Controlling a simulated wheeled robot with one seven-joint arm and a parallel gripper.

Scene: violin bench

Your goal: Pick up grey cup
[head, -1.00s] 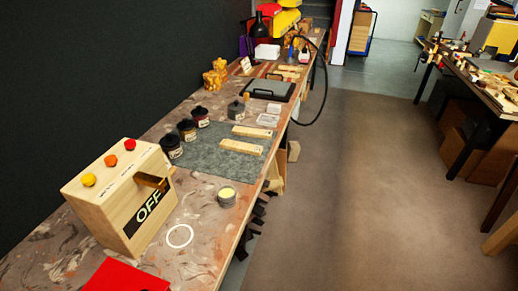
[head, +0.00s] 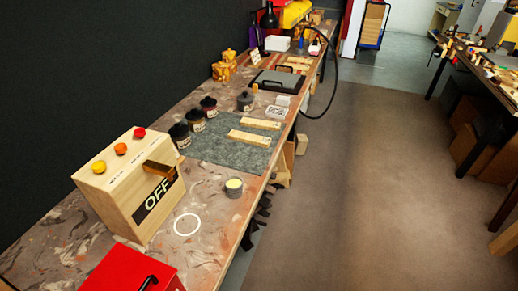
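A small grey cup (head: 233,188) with a pale yellow top or content stands upright on the long workbench (head: 208,237). It is near the bench's front edge, right of the wooden box marked OFF and just behind a white ring marking (head: 187,224). Nothing touches the cup. A larger dark grey pot (head: 245,101) with a knobbed lid stands farther back, past the mat. My gripper is not in view.
The wooden OFF box (head: 128,188) with coloured knobs stands left of the cup. A red box (head: 130,270) is at the bottom. The floor (head: 360,190) at right is open.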

